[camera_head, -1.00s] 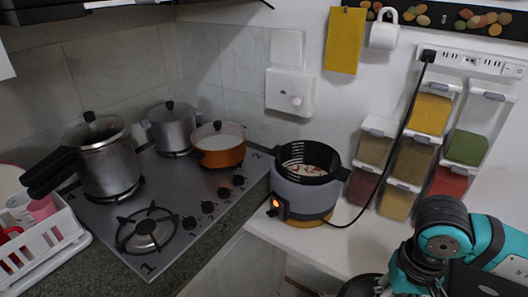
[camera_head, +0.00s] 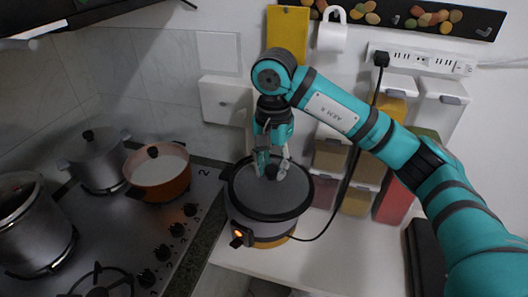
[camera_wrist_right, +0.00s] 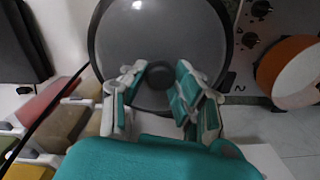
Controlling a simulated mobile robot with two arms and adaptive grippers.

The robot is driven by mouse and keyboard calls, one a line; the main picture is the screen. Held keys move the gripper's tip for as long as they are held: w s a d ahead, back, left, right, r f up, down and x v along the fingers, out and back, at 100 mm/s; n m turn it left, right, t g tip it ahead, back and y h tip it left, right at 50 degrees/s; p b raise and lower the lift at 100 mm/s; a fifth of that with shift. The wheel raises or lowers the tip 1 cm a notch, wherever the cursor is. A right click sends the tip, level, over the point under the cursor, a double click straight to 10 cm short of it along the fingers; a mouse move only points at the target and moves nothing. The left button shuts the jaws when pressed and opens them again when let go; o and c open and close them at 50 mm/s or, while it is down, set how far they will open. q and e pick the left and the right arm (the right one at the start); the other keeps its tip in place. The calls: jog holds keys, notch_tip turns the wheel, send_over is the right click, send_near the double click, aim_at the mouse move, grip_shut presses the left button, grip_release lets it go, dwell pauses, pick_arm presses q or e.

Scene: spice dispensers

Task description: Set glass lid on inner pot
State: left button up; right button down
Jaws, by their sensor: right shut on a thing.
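The round glass lid (camera_head: 285,204) has a dark rim and a dark knob (camera_head: 271,176). It lies over the mouth of the rice cooker (camera_head: 262,229), roughly level, and hides the inner pot; I cannot tell whether its rim is fully seated. My right gripper (camera_head: 271,170) comes down from above and is shut on the lid's knob. In the right wrist view the grey lid (camera_wrist_right: 160,35) fills the upper middle, and the fingers of the right gripper (camera_wrist_right: 158,82) stand either side of the knob (camera_wrist_right: 158,76). My left gripper is not in view.
The spice dispensers (camera_head: 355,201) hang on the wall right of the cooker, behind my right arm. A black cord (camera_head: 346,172) runs from the power strip to the cooker. The stove (camera_head: 190,245) with an orange pot (camera_head: 158,181) stands left. White counter (camera_head: 335,262) in front is clear.

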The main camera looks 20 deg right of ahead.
jog(key=w+p, duration=0.1)
jog(key=w, duration=0.4)
jog(key=shift+d, duration=0.15)
jog(key=w, duration=0.1)
jog(key=w+p, duration=0.1)
jog(key=w, duration=0.1)
jog(key=shift+d+f, duration=0.25)
jog(key=shift+f, duration=0.15)
jog(key=shift+w+f+p, duration=0.1)
jog(key=shift+f+p, duration=0.1)
jog(key=shift+p, duration=0.3)
notch_tip(320, 180, down, 3)
jog(key=shift+r+p, duration=0.1)
jog(key=shift+p, duration=0.85)
jog(key=shift+f, duration=0.2)
jog(key=c, duration=1.4)
grip_release()
jog(key=o, duration=0.4)
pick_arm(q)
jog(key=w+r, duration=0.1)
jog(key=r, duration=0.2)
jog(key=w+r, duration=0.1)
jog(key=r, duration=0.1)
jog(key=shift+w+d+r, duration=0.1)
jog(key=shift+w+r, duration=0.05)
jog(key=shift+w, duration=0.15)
